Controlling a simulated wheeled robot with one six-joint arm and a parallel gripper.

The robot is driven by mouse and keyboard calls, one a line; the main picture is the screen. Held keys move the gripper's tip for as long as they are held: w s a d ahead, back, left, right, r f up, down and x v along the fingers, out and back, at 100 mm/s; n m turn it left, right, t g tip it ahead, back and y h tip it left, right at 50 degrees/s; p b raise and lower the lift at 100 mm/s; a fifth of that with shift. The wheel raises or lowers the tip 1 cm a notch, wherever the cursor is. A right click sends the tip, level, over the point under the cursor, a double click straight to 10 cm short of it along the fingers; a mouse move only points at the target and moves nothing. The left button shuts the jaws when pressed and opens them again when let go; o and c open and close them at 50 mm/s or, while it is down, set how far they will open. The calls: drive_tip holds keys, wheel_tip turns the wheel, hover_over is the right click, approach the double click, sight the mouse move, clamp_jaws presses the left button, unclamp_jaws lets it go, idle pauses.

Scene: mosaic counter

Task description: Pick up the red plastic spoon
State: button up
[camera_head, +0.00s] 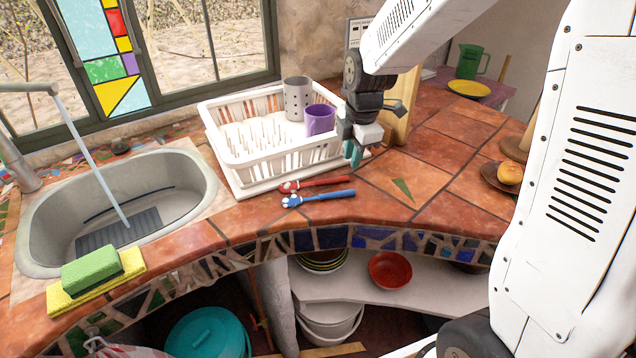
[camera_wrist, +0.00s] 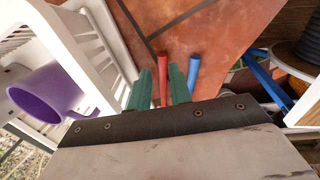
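The red plastic spoon (camera_head: 318,183) lies on the tiled counter in front of the dish rack, its handle pointing right. A blue utensil (camera_head: 322,197) lies just beside it, nearer the counter's front edge. My gripper (camera_head: 353,152) hangs over the counter near the handle end of the red spoon. In the wrist view my gripper's green fingers (camera_wrist: 160,72) are apart, and the red spoon's handle (camera_wrist: 162,70) shows between them with gaps on both sides. The blue handle (camera_wrist: 193,72) lies outside the right finger. The spoon's head is hidden in the wrist view.
The white dish rack (camera_head: 250,170), holding a purple mug (camera_head: 319,120) and a metal utensil holder (camera_head: 297,98), stands close behind the spoon. A sink (camera_head: 190,205) with running water is left. Counter to the right is mostly clear; a shelf (camera_head: 350,285) lies below.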

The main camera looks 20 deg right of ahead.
sight(348, 176)
drive_tip(key=f, duration=0.5)
drive_tip(key=shift+w+a+f, duration=0.1)
drive_tip(key=shift+w+f, duration=0.2)
drive_tip(key=shift+w, duration=0.05)
